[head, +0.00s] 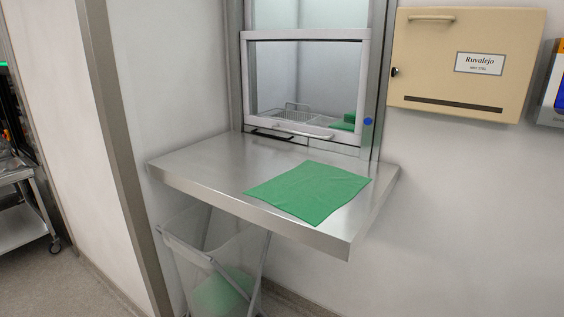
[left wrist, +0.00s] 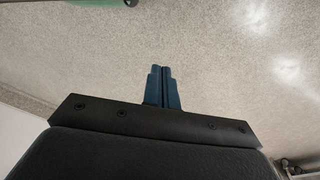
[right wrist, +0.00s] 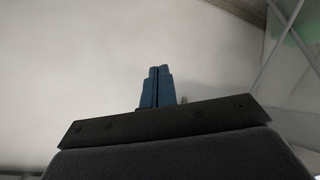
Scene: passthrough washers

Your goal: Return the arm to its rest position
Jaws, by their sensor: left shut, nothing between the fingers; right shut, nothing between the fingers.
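My left gripper (left wrist: 163,88) shows in the left wrist view with its blue fingers together and nothing between them. It hangs over the speckled floor. My right gripper (right wrist: 158,86) shows in the right wrist view, also with its blue fingers together and empty, in front of a pale wall. Neither gripper nor arm shows in the head view.
A steel shelf (head: 210,165) juts out below a framed hatch window (head: 262,80), with a green cloth (head: 310,190) flat on it. A frame with a clear bag (head: 215,255), holding something green, stands underneath. A beige wall box (head: 465,60) hangs at right. A steel cart (head: 25,225) stands at far left.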

